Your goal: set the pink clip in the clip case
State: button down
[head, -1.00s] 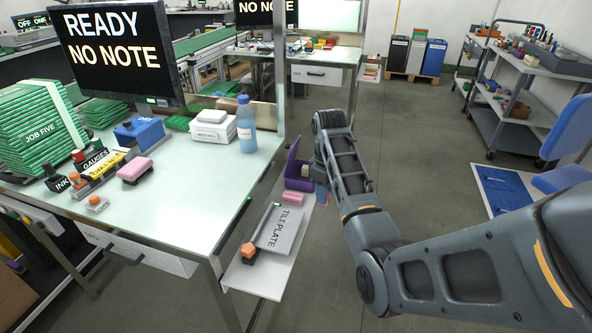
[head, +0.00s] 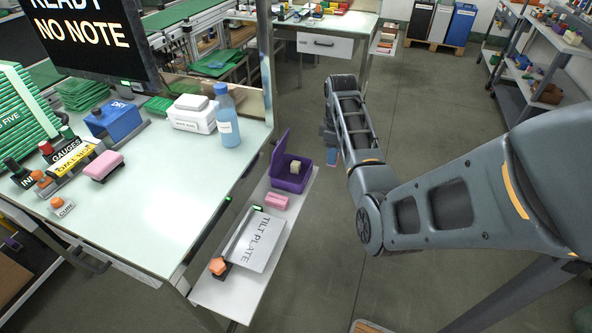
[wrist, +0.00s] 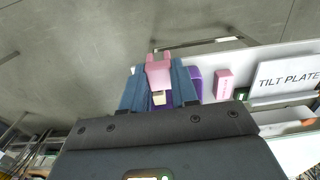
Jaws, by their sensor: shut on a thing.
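The pink clip (wrist: 158,70) is between the two blue fingers of my gripper (wrist: 160,88) in the wrist view, with its pronged end sticking out past them. The gripper is shut on it. In the head view my gripper (head: 331,158) is partly hidden by my arm, and the clip cannot be made out. The purple clip case (head: 291,183) stands on the low shelf with its lid up, left of my gripper and apart from it. A cream block (head: 295,167) is in the case. Part of the case also shows behind the fingers in the wrist view (wrist: 195,84).
A pink block (head: 276,201) lies close in front of the case. The tilt plate (head: 257,240) and an orange-topped item (head: 218,267) are farther forward on the shelf (head: 225,295). A blue bottle (head: 227,115) stands on the worktable (head: 180,200). The floor right of the shelf is clear.

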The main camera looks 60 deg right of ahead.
jog(key=w+f+b, duration=0.1)
jog(key=w+f, duration=0.1)
jog(key=w, duration=0.1)
jog(key=w+a+f+b, duration=0.1)
jog(key=w+f, duration=0.1)
jog(key=w, duration=0.1)
jog(key=w+f+b, duration=0.2)
jog(key=w, duration=0.1)
jog(key=shift+a, duration=0.25)
jog(key=shift+w+a, duration=0.1)
jog(key=shift+w, duration=0.25)
notch_tip(320, 180, down, 4)
jog(key=b, duration=0.4)
jog(key=shift+b, duration=0.3)
jog(key=shift+f, duration=0.15)
jog(key=c, duration=0.9)
grip_release()
jog(key=shift+o, duration=0.2)
notch_tip(320, 180, up, 12)
jog(key=shift+r, duration=0.2)
